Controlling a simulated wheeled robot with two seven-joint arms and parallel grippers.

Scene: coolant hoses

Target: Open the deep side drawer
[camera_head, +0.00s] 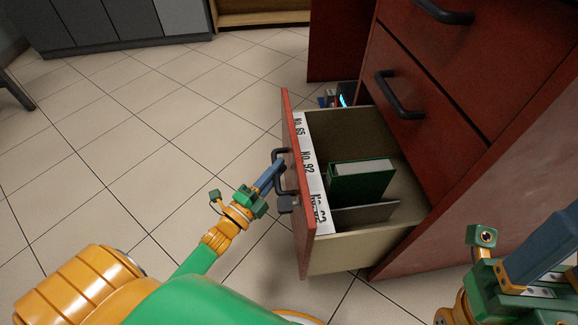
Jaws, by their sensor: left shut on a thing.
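The deep side drawer (360,250) is at the bottom of the red desk and stands well open, its red front (303,245) swung out to the left of the desk. Its dark handle (277,170) is on the outer face. My left gripper (276,172) is shut on this handle, its arm coming from the lower left. Inside the drawer are a green book or binder (362,183), a grey divider (365,216) and white numbered labels along the front. My right gripper is partly in view at the lower right; its fingertips are cut off by the frame.
The red desk (480,190) has two closed drawers with dark handles (398,95) above the open one. Grey cabinets (110,22) stand at the far left. The tiled floor (130,140) left of the drawer is clear.

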